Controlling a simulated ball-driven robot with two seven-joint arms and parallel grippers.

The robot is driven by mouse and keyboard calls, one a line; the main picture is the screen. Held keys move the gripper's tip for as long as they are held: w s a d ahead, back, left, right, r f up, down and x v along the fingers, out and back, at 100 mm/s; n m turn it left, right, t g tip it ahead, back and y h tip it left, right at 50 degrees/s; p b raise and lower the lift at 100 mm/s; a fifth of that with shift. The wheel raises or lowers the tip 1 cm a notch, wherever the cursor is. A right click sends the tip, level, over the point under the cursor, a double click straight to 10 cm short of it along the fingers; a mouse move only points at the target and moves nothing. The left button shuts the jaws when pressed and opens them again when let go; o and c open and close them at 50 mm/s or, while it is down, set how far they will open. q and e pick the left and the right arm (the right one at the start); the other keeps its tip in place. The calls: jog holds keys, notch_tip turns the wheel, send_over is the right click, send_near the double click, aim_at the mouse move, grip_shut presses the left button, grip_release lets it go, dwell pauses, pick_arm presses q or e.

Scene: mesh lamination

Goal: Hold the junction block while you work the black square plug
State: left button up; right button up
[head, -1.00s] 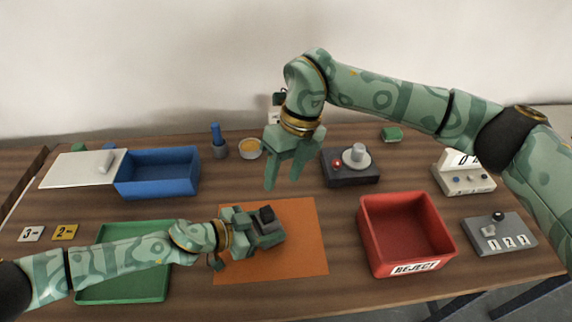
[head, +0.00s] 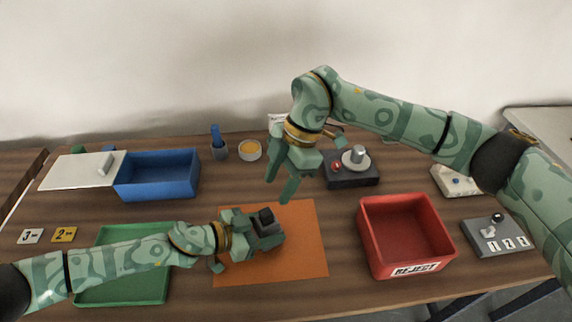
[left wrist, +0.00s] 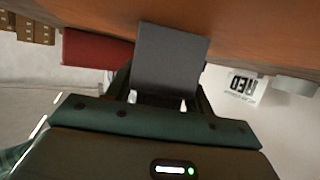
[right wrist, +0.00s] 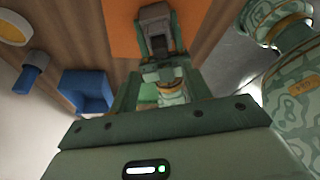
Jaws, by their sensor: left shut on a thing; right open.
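The grey junction block (head: 270,241) sits over the orange mat (head: 300,262). My left gripper (head: 250,238) is shut on it from the left. In the left wrist view the block (left wrist: 170,60) is a plain grey face between the fingers. The black square plug (head: 265,216) is at the top of the block; I cannot tell how deep it sits. My right gripper (head: 279,188) is open and empty, pointing down above and slightly behind the plug, apart from it. In the right wrist view the block (right wrist: 155,13) and the dark plug (right wrist: 161,42) lie beyond the fingers.
A red reject bin (head: 366,240) stands right of the mat, a green tray (head: 122,299) left, under my left arm. Behind are a blue bin (head: 160,185), an orange-topped cup (head: 250,149) and a dark knob box (head: 352,182). A grey switch box (head: 497,240) stands far right.

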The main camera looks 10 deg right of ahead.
aim_at(266, 211)
jog(key=x, duration=0.7)
jog(key=shift+a+f, duration=0.1)
jog(key=shift+f, duration=0.2)
grip_shut()
jog(key=shift+r, duration=0.15)
jog(key=shift+r, duration=3.65)
pick_arm(q)
jog(key=o, duration=1.5)
jog(key=shift+c, duration=0.2)
